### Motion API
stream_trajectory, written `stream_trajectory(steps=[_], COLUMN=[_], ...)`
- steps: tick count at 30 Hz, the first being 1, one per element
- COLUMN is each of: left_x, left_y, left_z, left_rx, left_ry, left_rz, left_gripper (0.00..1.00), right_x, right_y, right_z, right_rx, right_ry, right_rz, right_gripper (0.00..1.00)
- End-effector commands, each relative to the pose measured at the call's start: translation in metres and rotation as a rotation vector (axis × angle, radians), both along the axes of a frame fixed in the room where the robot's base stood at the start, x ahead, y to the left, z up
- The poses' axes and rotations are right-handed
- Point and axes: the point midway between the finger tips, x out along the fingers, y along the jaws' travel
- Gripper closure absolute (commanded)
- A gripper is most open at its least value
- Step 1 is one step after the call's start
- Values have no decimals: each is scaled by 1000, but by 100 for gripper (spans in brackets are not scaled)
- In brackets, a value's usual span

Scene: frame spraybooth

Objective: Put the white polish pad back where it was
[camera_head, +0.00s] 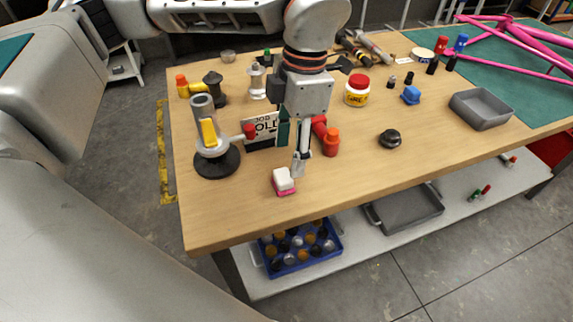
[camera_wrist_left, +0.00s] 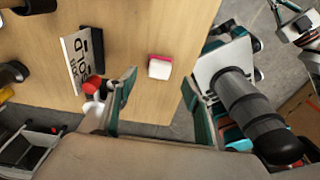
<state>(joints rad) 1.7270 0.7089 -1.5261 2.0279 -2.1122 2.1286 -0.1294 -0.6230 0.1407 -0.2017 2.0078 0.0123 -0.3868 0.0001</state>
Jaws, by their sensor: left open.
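The white polish pad (camera_head: 284,180) is a small block with a white top and a pink-red lower layer. It lies on the wooden table (camera_head: 240,215) near its front edge. In the wrist view the pad (camera_wrist_left: 159,67) lies flat on the wood, apart from both fingers. My left gripper (camera_head: 296,165) points down just above and behind the pad in the head view. In the wrist view its teal-padded fingers (camera_wrist_left: 158,95) are spread wide, with nothing between them. My right gripper is not seen in the head view.
A grey tool on a black round base (camera_head: 216,165) stands left of the pad. A black-and-white sign (camera_head: 262,130) and a red-orange bottle (camera_head: 331,143) are behind it. A black round knob (camera_head: 390,139) and grey tray (camera_head: 482,110) stand farther right. Front wood around the pad is clear.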

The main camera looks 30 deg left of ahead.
Motion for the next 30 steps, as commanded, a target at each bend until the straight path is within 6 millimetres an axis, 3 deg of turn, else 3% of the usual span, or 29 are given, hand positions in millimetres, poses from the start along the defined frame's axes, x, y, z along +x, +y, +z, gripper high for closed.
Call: stream_trajectory(steps=[3,9,30], left_x=[3,5,5], left_y=[-1,-3,-3], left_z=[24,45,49], left_rx=[0,0,0], left_ry=[-4,0,1], left_rz=[2,2,1], left_gripper=[49,49,49], right_x=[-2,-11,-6], right_y=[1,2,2], right_z=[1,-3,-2], right_rx=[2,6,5], right_ry=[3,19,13], right_rz=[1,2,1], right_gripper=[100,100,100])
